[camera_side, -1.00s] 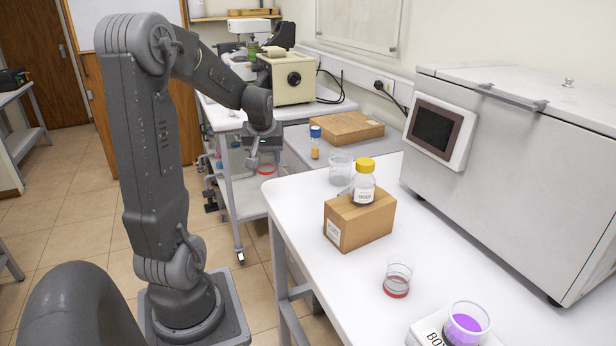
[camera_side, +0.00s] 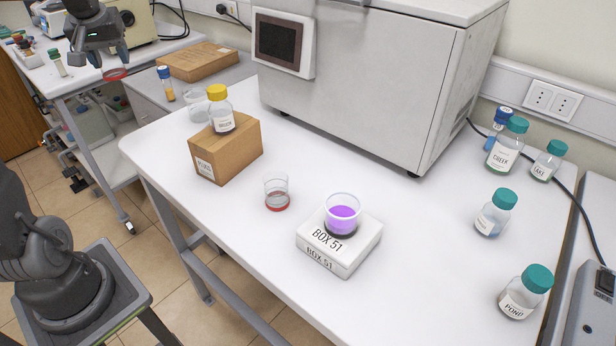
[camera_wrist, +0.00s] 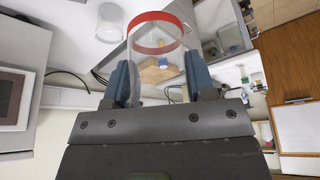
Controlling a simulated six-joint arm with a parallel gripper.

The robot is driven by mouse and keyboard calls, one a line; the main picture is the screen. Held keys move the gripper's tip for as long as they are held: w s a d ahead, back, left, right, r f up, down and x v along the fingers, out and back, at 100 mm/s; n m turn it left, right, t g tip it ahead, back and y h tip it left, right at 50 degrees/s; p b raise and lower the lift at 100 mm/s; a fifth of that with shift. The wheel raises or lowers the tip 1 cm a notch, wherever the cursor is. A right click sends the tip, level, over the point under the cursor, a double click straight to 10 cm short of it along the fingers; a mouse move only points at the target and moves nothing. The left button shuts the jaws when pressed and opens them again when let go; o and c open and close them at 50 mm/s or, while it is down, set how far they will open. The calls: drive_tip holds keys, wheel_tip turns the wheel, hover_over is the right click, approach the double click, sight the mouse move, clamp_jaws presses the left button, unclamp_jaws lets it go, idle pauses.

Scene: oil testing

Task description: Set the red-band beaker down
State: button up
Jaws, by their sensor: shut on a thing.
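My gripper (camera_side: 107,58) is at the upper left of the side view, shut on a clear beaker with a red band (camera_side: 116,74). In the wrist view my gripper (camera_wrist: 157,85) has its two blue-grey fingers on either side of the clear wall of this beaker (camera_wrist: 156,28), with the red band at the end away from the gripper. The beaker is held in the air, left of the white table (camera_side: 245,265). A second clear beaker with a red base (camera_side: 277,193) stands on the white table.
On the white table are a cardboard box (camera_side: 236,153) bearing a yellow-capped bottle (camera_side: 220,110), a clear beaker (camera_side: 198,106), a white BOX 51 block (camera_side: 350,262) with a purple-filled beaker (camera_side: 343,215), several teal-capped bottles (camera_side: 505,145) and a large machine (camera_side: 370,90). The front middle is bare.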

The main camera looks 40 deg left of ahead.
drive_tip(key=w+d+m+t+h, duration=0.25)
drive_tip(key=w+d+m, duration=0.65)
drive_tip(key=w+d, duration=0.65)
drive_tip(key=w+d+m+g+h, duration=0.1)
drive_tip(key=w+d+m+h, duration=0.3)
drive_tip(key=d, duration=0.7)
drive_tip(key=w+d+m, duration=0.1)
drive_tip(key=d+m, duration=0.4)
drive_tip(key=d, duration=0.6)
drive_tip(key=shift+m, duration=0.3)
drive_tip(key=f, duration=1.7)
drive_tip(key=shift+w+d+f, duration=0.2)
drive_tip(key=shift+f, duration=2.3)
drive_tip(key=shift+f, duration=0.1)
drive_tip(key=o, duration=0.9)
